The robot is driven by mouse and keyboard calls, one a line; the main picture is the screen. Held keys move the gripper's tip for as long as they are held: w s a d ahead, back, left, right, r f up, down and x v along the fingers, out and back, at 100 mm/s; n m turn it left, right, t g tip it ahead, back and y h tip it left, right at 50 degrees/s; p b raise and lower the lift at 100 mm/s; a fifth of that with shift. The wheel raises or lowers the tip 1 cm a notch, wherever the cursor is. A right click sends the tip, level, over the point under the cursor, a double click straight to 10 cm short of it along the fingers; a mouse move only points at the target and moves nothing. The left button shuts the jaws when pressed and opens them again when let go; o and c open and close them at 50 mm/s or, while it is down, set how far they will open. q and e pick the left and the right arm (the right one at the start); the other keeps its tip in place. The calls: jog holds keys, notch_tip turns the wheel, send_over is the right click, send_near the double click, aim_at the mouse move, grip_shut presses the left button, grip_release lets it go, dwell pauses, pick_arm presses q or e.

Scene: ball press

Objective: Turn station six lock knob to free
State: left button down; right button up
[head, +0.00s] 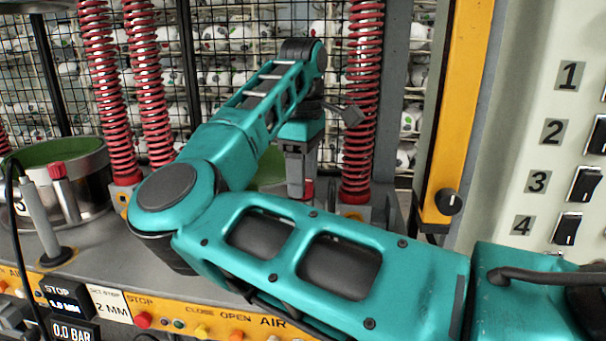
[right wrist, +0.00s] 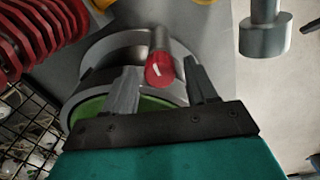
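A red knob with a white pointer mark (right wrist: 160,69) sits on a post at the rim of a round metal station with a green inside (right wrist: 100,106) in the right wrist view. I take it for the station six lock knob, though no number label shows. My right gripper (right wrist: 160,77) is open, with one finger on each side of the knob. I cannot tell whether either finger touches it. In the head view my right gripper (head: 300,190) points down behind my arm, which hides most of this station; a bit of red shows beside the fingers. My left gripper is out of view.
Red springs (head: 362,100) rise close beside the right gripper. A station labelled 5 (head: 85,205) with a red knob (head: 57,172) stands left. A yellow post (head: 462,110) with a black knob (head: 448,201) and a numbered switch panel (head: 500,180) stand right.

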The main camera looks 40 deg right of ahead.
jog(key=shift+o, duration=0.2)
notch_tip(320, 180, up, 8)
jog(key=shift+f+p, duration=0.25)
jog(key=shift+p, duration=0.25)
dwell(0.4)
